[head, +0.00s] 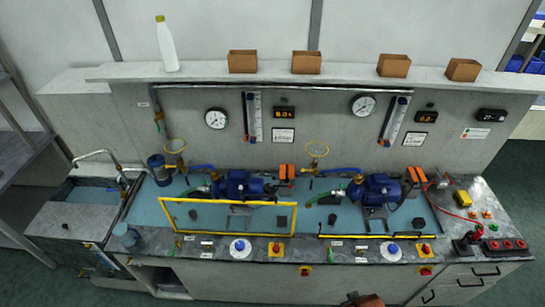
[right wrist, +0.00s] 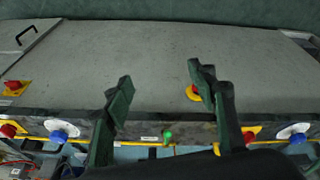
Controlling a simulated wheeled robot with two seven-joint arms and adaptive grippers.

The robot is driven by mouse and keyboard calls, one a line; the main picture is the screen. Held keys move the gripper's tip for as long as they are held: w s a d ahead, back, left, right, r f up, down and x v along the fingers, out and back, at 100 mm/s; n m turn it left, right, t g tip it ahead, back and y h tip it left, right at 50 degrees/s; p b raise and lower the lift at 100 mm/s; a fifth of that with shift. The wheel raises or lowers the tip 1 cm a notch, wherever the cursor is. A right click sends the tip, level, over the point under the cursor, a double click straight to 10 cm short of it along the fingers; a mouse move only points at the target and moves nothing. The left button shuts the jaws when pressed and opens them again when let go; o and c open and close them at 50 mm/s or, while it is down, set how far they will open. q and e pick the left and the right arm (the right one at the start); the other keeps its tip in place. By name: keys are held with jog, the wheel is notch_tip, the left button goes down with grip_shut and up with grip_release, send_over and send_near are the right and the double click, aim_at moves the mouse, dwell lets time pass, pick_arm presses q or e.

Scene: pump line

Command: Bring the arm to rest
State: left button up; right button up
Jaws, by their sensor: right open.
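My right gripper (right wrist: 162,92) shows in the right wrist view with its two dark green fingers spread wide apart. Nothing is held between them. The fingers are in front of the bench's grey front panel (right wrist: 150,60), near its front edge. A small green knob (right wrist: 168,136) shows between the fingers, lower in the picture; whether anything touches it I cannot tell. My left gripper is not in view.
The pump bench carries two blue pumps (head: 238,186) (head: 376,190), a raised yellow guard frame (head: 228,217), dials, red stop buttons (head: 276,248) and a sink (head: 88,192) at left. A shelf (head: 200,71) above holds a white bottle (head: 166,45) and brown boxes (head: 306,62).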

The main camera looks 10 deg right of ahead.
jog(key=s+a+f+g+b, duration=0.1)
jog(key=s+f+b, duration=0.2)
jog(key=f, duration=1.4)
jog(key=s+f+b, duration=0.3)
jog(key=f+b, duration=0.1)
jog(key=f, duration=1.3)
pick_arm(q)
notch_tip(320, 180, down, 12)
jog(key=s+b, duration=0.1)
jog(key=b, duration=0.3)
pick_arm(e)
jog(key=s+f+n+g, duration=0.1)
jog(key=s+f, duration=1.6)
jog(key=f, duration=0.1)
jog(key=shift+a+g+y, duration=0.15)
jog(key=shift+g+y, duration=0.15)
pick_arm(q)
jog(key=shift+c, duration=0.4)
pick_arm(e)
jog(key=shift+c, duration=0.4)
